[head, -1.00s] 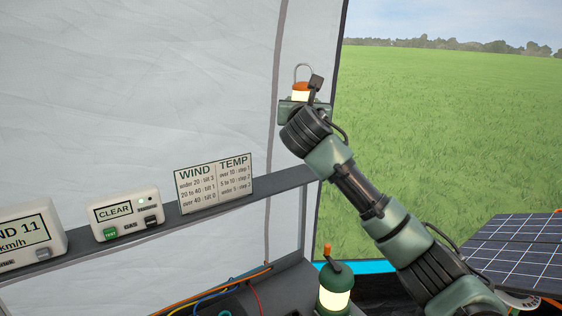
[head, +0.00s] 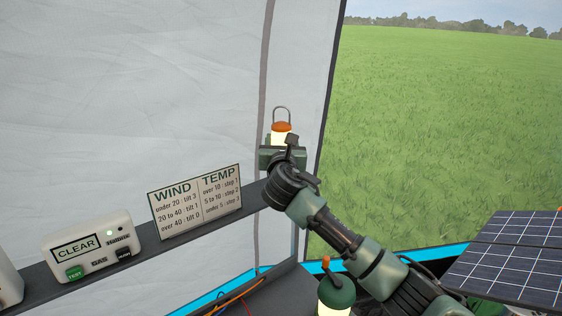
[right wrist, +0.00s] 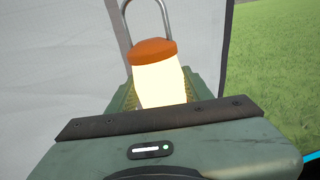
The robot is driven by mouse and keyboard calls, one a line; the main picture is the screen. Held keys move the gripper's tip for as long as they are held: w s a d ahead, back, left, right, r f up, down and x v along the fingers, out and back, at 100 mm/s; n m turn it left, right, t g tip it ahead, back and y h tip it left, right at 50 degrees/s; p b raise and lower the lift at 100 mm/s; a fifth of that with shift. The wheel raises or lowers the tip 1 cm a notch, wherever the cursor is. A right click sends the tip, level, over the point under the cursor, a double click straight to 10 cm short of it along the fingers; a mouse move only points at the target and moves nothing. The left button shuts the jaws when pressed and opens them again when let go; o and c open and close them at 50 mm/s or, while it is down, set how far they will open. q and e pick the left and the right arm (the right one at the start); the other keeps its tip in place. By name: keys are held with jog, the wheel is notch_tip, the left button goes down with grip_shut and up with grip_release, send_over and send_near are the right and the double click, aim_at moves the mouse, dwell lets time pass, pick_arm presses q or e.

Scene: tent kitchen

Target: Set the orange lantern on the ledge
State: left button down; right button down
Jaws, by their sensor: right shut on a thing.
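The orange lantern (head: 281,128) has an orange cap, a glowing pale body and a metal loop handle. It is upright in my right gripper (head: 282,155), which is shut on it. In the head view they are at the right end of the ledge (head: 150,238). The lantern's lower part is hidden by the gripper, so I cannot tell whether its base touches the ledge. In the right wrist view the lantern (right wrist: 158,78) stands between the fingers, leaning slightly in the picture. My left gripper is not in view.
A WIND/TEMP card (head: 197,203) and a white CLEAR box (head: 87,247) stand on the ledge to the left. A green lantern (head: 336,293) is below my right arm. Solar panels (head: 515,258) are at the right. The grey tent wall is behind the ledge.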

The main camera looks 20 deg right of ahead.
jog(key=shift+s+f, duration=0.2)
jog(key=shift+f, duration=0.95)
notch_tip(320, 180, down, 4)
jog(key=shift+w+f+p, duration=0.1)
jog(key=shift+f+p, duration=0.05)
jog(key=shift+p, duration=0.2)
jog(key=c, duration=0.6)
grip_release()
jog(key=shift+f, duration=0.2)
